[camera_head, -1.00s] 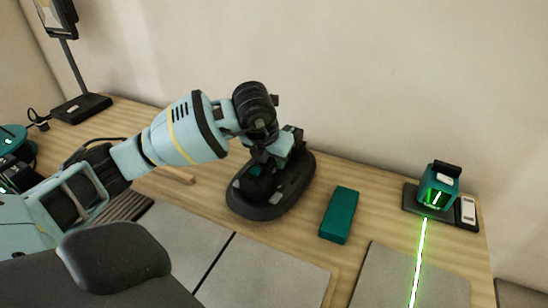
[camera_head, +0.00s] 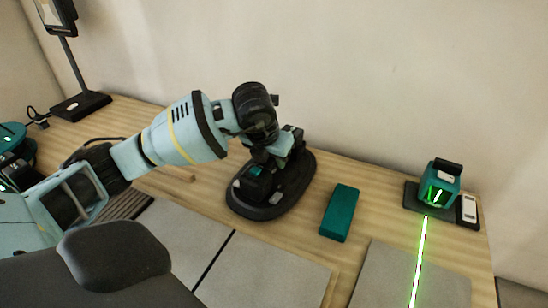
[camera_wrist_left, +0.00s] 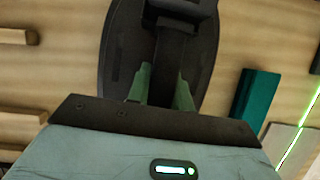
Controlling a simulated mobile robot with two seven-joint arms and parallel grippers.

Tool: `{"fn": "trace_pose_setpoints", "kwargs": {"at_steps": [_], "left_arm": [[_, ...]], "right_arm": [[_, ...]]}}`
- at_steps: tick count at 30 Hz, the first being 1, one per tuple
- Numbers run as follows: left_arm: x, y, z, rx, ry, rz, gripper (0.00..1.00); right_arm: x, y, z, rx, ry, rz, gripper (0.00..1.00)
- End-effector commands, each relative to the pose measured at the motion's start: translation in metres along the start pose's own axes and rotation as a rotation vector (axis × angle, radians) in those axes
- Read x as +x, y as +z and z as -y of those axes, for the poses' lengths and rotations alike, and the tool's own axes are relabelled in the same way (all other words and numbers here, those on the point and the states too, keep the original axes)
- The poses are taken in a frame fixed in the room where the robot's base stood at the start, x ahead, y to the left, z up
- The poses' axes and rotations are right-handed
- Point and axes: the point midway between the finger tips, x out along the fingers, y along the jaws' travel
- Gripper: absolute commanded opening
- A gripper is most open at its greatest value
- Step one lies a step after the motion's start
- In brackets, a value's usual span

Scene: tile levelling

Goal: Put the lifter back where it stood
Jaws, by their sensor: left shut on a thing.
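The lifter (camera_head: 256,188) is dark, with a small teal patch on top. It is at an oval black base (camera_head: 272,211) on the wooden bench, near the wall. My left gripper (camera_head: 277,152) reaches down from above and is shut on the lifter. My arm and wrist hide part of the lifter. I cannot tell whether its underside touches the base. My right gripper is not in view.
A teal block (camera_head: 339,213) lies just right of the oval base. A laser level (camera_head: 440,184) at far right casts a green line over grey tiles (camera_head: 270,265) in front. A lamp stand (camera_head: 80,106) is at back left. Bare wood separates the base and block.

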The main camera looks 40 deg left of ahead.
Motion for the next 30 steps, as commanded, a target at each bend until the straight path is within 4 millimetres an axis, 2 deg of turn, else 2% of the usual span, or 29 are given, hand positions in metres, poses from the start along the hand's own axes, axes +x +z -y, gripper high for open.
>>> {"fn": "trace_pose_setpoints", "kwargs": {"at_steps": [3,4,9,10,20,30], "left_arm": [[-0.001,0.001,0.000,-0.001,-0.001,0.004,0.00],[-0.001,0.001,0.000,-0.001,-0.001,0.004,0.23],[-0.001,0.001,0.000,0.000,-0.001,0.003,0.45],[-0.001,0.001,0.000,0.000,-0.001,0.002,0.47],[0.001,-0.001,0.000,0.001,0.001,-0.004,0.47],[-0.051,0.001,0.000,0.001,-0.001,0.003,0.47]], "right_arm": [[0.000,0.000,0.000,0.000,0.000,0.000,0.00],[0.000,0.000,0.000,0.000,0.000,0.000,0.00],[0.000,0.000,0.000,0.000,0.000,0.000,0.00],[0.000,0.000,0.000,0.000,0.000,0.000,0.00],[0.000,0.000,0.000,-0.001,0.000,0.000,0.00],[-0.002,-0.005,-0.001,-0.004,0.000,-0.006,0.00]]}}
